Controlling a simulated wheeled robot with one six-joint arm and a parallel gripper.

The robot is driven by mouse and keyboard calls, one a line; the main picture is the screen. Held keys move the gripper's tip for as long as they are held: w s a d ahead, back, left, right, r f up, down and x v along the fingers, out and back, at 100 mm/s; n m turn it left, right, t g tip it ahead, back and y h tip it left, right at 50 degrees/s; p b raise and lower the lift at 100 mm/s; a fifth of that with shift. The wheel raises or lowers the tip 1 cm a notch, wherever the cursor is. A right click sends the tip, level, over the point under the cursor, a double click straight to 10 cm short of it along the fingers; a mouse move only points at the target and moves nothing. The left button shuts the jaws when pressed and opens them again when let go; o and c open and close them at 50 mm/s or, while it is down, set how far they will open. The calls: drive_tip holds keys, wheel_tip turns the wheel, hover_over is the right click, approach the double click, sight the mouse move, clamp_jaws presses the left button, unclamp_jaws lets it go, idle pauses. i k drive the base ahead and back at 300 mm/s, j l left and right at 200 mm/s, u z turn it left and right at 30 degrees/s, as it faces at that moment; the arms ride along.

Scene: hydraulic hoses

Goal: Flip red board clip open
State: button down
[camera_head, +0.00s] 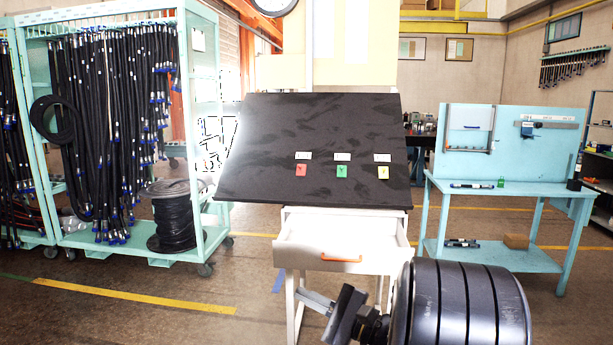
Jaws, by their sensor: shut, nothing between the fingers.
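The red board clip (301,171) is a small red piece on the dark sloped board (260,130), leftmost in a row of three clips. It sits under a small white label. It is too small to tell whether the clip is open or closed. My gripper (308,298) is at the bottom of the view, well below the board and apart from the clip. Its pale fingers point left and are shut with nothing between them.
A white drawer (310,257) with an orange handle stands pulled out below the board. A hose rack (200,150) is left, a blue workbench (515,188) right.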

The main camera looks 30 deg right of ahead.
sight(301, 167)
drive_tip(key=i+l+z, duration=0.1)
drive_tip(key=i+z, duration=0.15)
drive_tip(key=i, duration=0.25)
drive_tip(key=i+z, duration=0.2)
drive_tip(key=i, duration=0.3)
drive_tip(key=i+j+z, duration=0.25)
drive_tip(key=i, duration=0.3)
drive_tip(key=i+j+z, duration=0.2)
drive_tip(key=i, duration=0.3)
drive_tip(key=i+j+z, duration=0.25)
drive_tip(key=i, duration=0.25)
drive_tip(key=l, duration=0.1)
